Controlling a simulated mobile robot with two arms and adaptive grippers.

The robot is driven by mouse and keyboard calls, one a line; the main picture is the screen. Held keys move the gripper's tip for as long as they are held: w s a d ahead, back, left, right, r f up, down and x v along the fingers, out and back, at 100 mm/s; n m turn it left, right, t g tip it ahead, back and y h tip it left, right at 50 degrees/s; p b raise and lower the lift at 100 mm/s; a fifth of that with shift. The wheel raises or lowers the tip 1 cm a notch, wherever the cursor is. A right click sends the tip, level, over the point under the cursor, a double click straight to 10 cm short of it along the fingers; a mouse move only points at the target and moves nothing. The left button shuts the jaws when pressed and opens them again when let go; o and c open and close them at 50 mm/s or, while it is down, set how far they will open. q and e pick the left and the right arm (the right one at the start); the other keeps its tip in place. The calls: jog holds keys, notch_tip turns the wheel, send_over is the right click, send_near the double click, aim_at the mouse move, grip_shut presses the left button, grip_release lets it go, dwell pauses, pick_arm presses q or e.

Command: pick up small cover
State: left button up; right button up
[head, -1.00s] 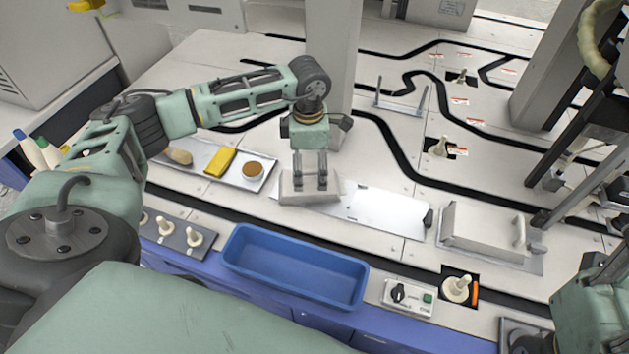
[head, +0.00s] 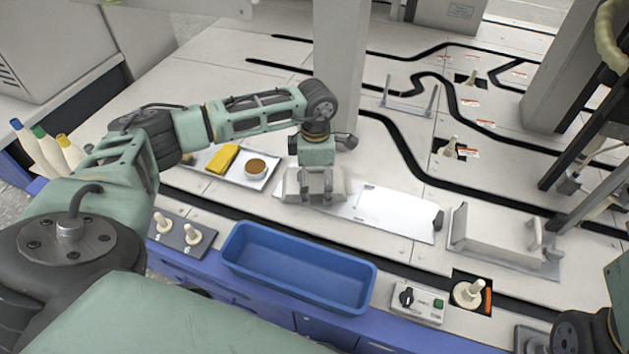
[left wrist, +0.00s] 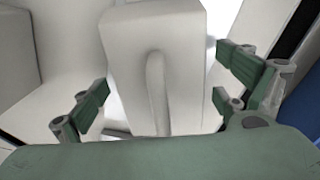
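The small cover (head: 331,188) is a pale grey box-shaped piece at the left end of a shiny metal plate. My left gripper (head: 316,186) is down at it, and the hand and fingers hide part of it. In the left wrist view, the small cover (left wrist: 190,55) has a raised handle bar (left wrist: 155,90) along its middle. The fingers of my left gripper (left wrist: 165,100) stand wide apart, one on each side of the cover, with no clear grip on it. My right gripper is not seen; only part of the right arm shows at the lower right edge.
A larger cover (head: 490,236) with a handle lies to the right. The metal plate (head: 390,209) lies between them. A blue bin (head: 238,256) is in front. A tray (head: 233,174) with a yellow cloth (head: 222,159) and a brown-filled cup (head: 256,167) is left. A grey column (head: 340,70) stands behind.

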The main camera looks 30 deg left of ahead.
pick_arm(q)
jog(key=c, duration=1.3)
jog(key=shift+c, duration=1)
jog(key=shift+r, duration=0.15)
